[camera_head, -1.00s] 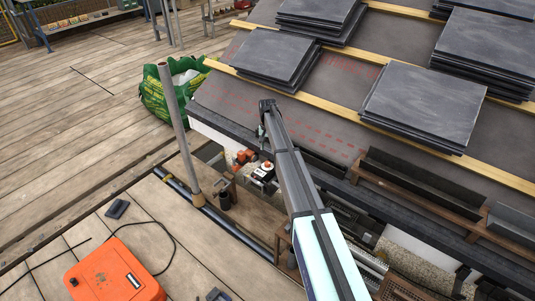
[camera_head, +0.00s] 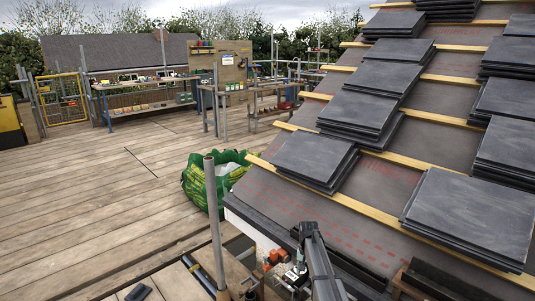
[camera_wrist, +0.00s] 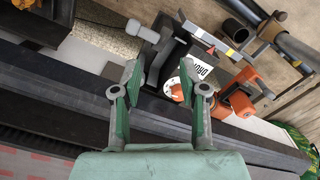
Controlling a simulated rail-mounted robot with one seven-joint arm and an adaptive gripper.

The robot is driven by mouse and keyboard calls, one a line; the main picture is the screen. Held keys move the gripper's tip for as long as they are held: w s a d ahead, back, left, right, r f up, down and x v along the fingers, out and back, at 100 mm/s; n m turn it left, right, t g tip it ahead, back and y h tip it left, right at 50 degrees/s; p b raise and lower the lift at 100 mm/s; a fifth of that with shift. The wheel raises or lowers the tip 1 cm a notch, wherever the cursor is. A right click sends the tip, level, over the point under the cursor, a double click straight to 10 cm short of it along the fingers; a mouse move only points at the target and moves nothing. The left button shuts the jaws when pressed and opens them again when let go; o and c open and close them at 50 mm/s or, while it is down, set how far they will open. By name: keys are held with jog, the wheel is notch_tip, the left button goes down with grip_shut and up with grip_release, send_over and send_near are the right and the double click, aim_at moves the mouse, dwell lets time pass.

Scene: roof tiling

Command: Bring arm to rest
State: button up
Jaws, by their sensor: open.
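My arm reaches up from the bottom of the head view, with its end beside the lower edge of the roof. My gripper (camera_wrist: 157,85) shows in the wrist view with its two green fingers apart and nothing between them. Beyond the fingers are a black-and-white tool (camera_wrist: 180,88) marked with lettering and an orange tool (camera_wrist: 238,95). I cannot tell the finger state from the head view.
Stacks of dark slates (camera_head: 315,158) lie on the battened roof (camera_head: 345,210). A grey pole (camera_head: 215,225) and a green bag (camera_head: 200,185) stand left of the eave. The wooden deck (camera_head: 100,190) is largely clear. Workbenches (camera_head: 145,85) stand at the back.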

jog(key=s+f+n, duration=0.2)
jog(key=s+n, duration=0.1)
jog(key=s, duration=3.4)
jog(key=s+f+g, duration=0.3)
jog(key=s+f, duration=0.6)
jog(key=s, duration=0.5)
jog(key=s+f+g, duration=0.4)
jog(key=s+f, duration=0.5)
jog(key=s, duration=0.5)
notch_tip(320, 180, up, 12)
jog(key=s+p, duration=0.1)
jog(key=p, duration=1.1)
jog(key=shift+f, duration=0.25)
